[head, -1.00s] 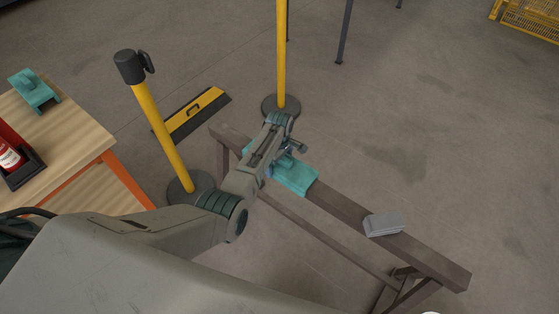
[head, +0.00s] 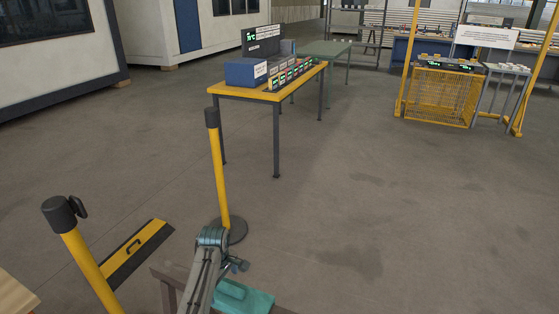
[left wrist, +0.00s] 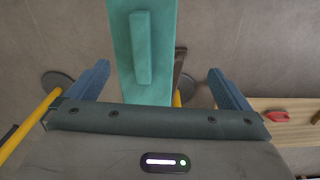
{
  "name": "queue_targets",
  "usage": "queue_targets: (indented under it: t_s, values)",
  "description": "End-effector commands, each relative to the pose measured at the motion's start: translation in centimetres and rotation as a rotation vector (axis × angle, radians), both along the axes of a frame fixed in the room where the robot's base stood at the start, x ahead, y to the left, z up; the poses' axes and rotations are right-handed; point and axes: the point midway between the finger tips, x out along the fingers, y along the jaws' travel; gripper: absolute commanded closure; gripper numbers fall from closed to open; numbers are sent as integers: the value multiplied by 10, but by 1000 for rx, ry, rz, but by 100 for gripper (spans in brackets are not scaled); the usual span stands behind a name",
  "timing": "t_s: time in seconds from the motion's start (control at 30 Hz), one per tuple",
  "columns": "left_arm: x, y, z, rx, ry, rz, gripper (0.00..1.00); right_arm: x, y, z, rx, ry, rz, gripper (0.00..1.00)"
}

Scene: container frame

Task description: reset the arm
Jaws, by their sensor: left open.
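My left arm comes up from the bottom of the head view, with its left gripper (head: 238,267) beside a teal block (head: 248,299). The block has a raised grip and rests on a dark wooden beam (head: 170,271). In the left wrist view my left gripper's blue fingers (left wrist: 160,75) are spread wide and hold nothing. The teal block (left wrist: 158,85) shows between them, with its grip facing the camera. How far the fingertips are from the block is hard to tell. My right gripper is not in view.
Yellow posts (head: 221,175) with dark bases stand close by on the left. A yellow-black floor plate (head: 138,252) lies between them. A yellow-topped table (head: 230,92) with boxes stands farther back.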

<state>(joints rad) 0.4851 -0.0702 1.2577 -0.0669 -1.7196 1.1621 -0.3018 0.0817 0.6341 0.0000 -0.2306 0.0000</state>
Motion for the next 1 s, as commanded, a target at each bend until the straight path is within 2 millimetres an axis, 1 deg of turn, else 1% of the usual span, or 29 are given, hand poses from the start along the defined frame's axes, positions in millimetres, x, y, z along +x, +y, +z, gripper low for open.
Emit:
queue_targets:
  t_s: [0.03,0.07,0.1,0.17,0.2,0.27,0.3,0.37,0.4,0.43,0.5,0.6,0.7,0.8,1.0]
  values:
    - [-20,9,-12,7,-8,-42,0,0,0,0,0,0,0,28]
    - [-31,13,-17,12,-16,-74,0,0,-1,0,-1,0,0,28]
    - [-48,19,-22,18,-29,-121,0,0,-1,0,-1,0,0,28]
    - [-74,28,-29,30,-48,-198,0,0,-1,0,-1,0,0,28]
    - [-91,34,-32,40,-61,-249,0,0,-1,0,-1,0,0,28]
    - [-117,41,-34,55,-79,-328,0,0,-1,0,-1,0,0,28]
    - [-135,46,-34,67,-90,-382,0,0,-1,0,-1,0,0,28]
    - [-162,52,-33,86,-106,-465,0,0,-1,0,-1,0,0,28]
    - [-180,56,-30,100,-117,-519,0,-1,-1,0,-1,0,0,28]
    - [-194,58,-28,111,-123,-563,0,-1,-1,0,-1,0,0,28]
    - [-226,63,-20,136,-139,-664,0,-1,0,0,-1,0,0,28]
    - [-263,67,-6,168,-158,-791,0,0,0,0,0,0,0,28]
    - [-290,69,8,192,-172,-889,0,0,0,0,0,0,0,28]
    - [-311,69,20,212,-181,-966,0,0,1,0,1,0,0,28]
    - [-342,69,42,243,-196,-1089,0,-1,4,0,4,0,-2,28]
